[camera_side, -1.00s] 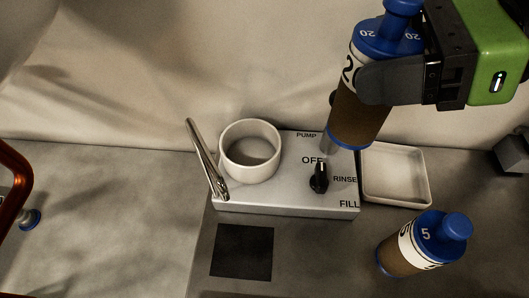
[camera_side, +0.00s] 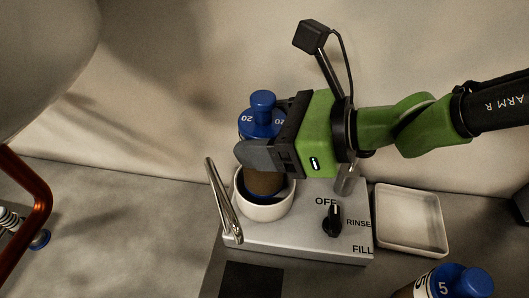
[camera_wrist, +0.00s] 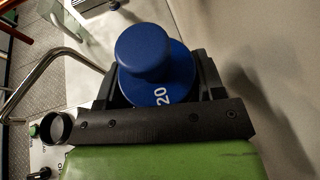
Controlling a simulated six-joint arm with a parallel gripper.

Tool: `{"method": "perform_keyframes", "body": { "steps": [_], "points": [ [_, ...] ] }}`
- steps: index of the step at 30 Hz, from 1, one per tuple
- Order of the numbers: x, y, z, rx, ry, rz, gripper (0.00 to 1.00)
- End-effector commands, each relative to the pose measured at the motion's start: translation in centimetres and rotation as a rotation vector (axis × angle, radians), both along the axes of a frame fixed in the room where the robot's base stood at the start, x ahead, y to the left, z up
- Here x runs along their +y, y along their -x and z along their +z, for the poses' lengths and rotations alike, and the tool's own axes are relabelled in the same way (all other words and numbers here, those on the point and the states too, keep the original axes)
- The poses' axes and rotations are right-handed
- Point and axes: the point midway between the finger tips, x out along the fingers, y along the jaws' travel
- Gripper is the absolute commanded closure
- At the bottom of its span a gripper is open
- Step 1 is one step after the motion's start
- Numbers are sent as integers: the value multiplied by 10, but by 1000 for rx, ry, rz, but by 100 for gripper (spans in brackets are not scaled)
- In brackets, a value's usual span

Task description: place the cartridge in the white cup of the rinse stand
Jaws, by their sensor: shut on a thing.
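The cartridge (camera_side: 263,184) has a brown body, a blue cap marked 20 and a blue bottom ring. It is upright, with its lower end inside the rim of the white cup (camera_side: 264,211) on the rinse stand (camera_side: 300,236). I cannot tell whether it touches the cup floor. My gripper (camera_side: 258,155) is shut on the cartridge just below the cap. In the wrist view the blue cap (camera_wrist: 152,62) fills the space between my fingers and hides the cup.
A bent metal spout (camera_side: 222,200) stands close at the cup's left. A black knob (camera_side: 332,219) is on the stand's right part. A white tray (camera_side: 411,220) lies to the right. A second cartridge marked 5 (camera_side: 452,283) stands at the front right, cut by the frame edge.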

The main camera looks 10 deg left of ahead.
Motion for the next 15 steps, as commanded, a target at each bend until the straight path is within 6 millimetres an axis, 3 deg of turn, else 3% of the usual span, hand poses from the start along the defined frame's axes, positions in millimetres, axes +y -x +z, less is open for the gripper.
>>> {"method": "perform_keyframes", "body": {
  "steps": [6,15],
  "points": [
    [0,0,-33,2,2,-2,69],
    [0,0,-36,0,0,-1,69]
  ]
}}
